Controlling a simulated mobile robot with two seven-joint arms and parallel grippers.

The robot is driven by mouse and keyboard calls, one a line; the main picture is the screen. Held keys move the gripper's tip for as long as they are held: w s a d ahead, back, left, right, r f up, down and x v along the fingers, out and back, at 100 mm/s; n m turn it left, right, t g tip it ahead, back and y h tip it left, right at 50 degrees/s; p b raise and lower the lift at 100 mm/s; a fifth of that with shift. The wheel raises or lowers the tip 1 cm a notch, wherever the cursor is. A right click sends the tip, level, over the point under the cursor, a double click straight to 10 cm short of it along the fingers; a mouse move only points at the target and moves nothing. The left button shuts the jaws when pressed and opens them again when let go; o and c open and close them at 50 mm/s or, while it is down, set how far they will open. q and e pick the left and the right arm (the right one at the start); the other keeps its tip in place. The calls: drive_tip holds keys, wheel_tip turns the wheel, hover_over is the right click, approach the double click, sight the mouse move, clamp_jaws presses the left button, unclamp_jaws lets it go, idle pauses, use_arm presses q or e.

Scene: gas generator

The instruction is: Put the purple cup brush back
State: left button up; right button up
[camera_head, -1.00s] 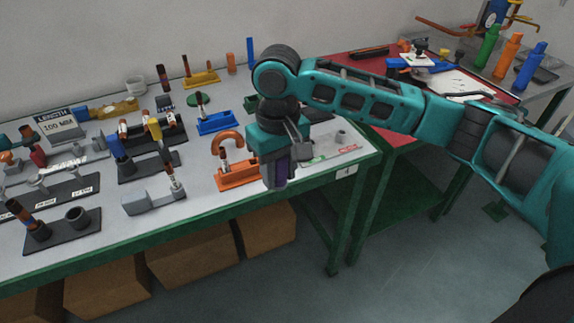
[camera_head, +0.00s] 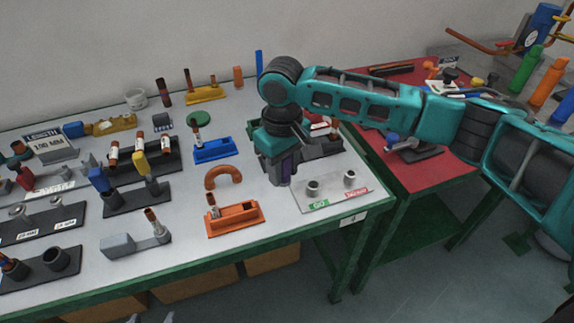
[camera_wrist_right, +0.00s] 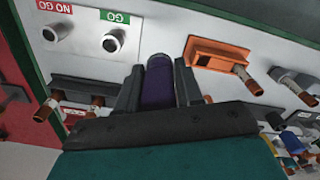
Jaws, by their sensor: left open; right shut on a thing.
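The purple cup brush (camera_wrist_right: 158,82) shows as a dark purple rounded body between the two fingers of my right gripper (camera_wrist_right: 155,88) in the right wrist view. In the head view a strip of purple (camera_head: 287,167) shows between the fingers of my right gripper (camera_head: 281,178), which point down over the table. They are between the orange holder and the GO / NO GO plate. The bristle end of the brush cannot be made out, and I cannot tell whether it touches the table.
The clear GO / NO GO plate (camera_head: 331,192) lies at the table's right front corner. The orange holder (camera_head: 235,219) and orange arch (camera_head: 223,174) are left of my gripper. The blue holder (camera_head: 213,150) and a black holder (camera_head: 322,150) stand farther back. A red-topped table (camera_head: 420,172) adjoins at right.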

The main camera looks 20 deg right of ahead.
drive_tip(key=shift+w, duration=0.1)
idle(0.3)
hover_over(284, 209)
drive_tip(key=shift+f, duration=2.2)
drive_tip(key=shift+f, duration=0.2)
drive_tip(key=shift+f+b, duration=0.85)
drive_tip(key=shift+f, duration=1.65)
drive_tip(key=shift+f, duration=0.1)
